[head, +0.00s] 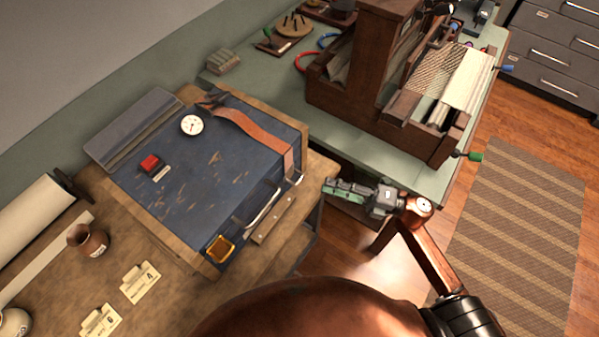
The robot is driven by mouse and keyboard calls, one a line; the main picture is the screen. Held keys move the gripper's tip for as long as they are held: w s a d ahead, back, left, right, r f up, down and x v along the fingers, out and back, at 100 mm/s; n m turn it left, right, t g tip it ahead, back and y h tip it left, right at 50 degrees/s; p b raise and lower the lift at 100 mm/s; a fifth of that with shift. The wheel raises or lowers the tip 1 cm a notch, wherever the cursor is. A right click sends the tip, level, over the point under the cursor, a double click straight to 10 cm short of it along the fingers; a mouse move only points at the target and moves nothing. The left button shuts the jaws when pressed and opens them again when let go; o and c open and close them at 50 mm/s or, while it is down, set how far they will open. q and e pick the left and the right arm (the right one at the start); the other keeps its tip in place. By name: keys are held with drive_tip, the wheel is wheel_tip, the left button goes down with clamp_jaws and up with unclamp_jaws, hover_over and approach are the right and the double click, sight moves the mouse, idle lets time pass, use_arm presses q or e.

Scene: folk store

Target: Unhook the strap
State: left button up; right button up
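The brown leather strap (250,128) runs across the top right part of a worn blue case (205,175). Its upper end lies near a dark fitting at the case's back edge. Its lower end bends down over the front edge beside a small metal piece (299,179); I cannot tell how it is fastened there. My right gripper (328,188) is just right of the case's front, apart from the strap in the picture, fingers pointing left. Whether its fingers are open or shut is unclear. My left gripper is not in view.
The case sits on a wooden bench (62,268) and bears a round white gauge (192,125), a red-topped block (150,163) and a yellow-framed piece (219,248). A metal handle (263,207) is on its front. A wooden loom (372,75) stands on the green table behind.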

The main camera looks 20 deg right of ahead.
drive_tip(key=s+x, duration=0.1)
drive_tip(key=x, duration=0.7)
drive_tip(key=shift+a+r+n, duration=0.3)
drive_tip(key=shift+r+n, duration=0.05)
drive_tip(key=shift+n, duration=0.05)
drive_tip(key=shift+w, duration=0.1)
drive_tip(key=shift+c, duration=0.4)
clamp_jaws()
